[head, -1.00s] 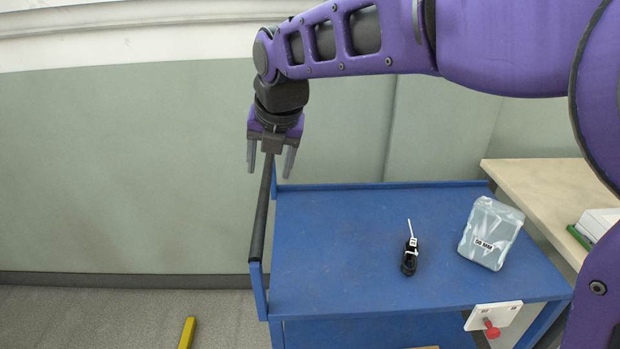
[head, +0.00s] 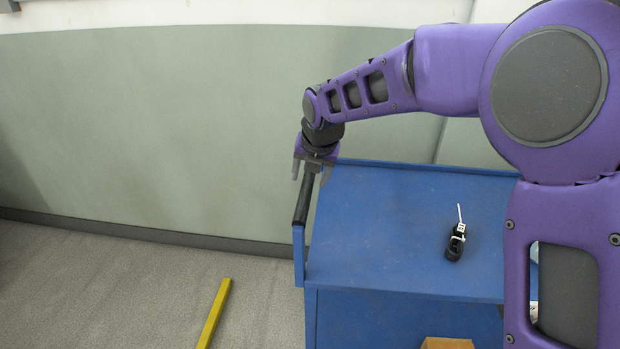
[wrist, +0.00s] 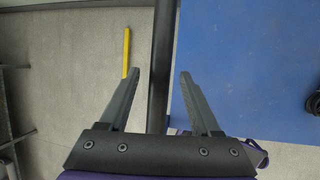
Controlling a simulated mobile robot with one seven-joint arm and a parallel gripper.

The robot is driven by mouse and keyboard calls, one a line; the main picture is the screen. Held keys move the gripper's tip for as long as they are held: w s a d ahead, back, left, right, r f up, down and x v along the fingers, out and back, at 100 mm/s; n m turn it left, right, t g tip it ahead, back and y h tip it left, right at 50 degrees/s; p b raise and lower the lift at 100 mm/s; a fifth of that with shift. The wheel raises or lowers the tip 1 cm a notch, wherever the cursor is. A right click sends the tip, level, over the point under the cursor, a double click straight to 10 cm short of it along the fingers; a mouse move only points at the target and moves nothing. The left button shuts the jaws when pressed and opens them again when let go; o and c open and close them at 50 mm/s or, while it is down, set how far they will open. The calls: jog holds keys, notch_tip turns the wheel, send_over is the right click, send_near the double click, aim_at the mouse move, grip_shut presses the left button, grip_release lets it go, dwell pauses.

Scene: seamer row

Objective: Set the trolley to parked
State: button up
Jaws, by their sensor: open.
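The blue trolley (head: 400,225) stands against the wall, to the right in the head view. Its black push handle (head: 304,202) runs along its left end. My gripper (head: 311,172) is over the far part of this handle, pointing down. In the wrist view the open fingers (wrist: 158,75) lie either side of the dark handle bar (wrist: 160,60), with gaps on both sides. I cannot tell whether the bar is at fingertip height. The blue top (wrist: 245,60) shows on the right there. My arm hides the trolley's right end in the head view.
A yellow floor strip (head: 214,315) lies left of the trolley; it also shows in the wrist view (wrist: 126,52). A small black item with a white tag (head: 456,243) is on the trolley top. A cardboard-coloured thing (head: 447,343) sits lower. Grey floor is clear at left.

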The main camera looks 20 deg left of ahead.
jog(key=shift+w+a+f, duration=0.1)
jog(key=shift+f, duration=0.2)
grip_shut()
dwell(1.3)
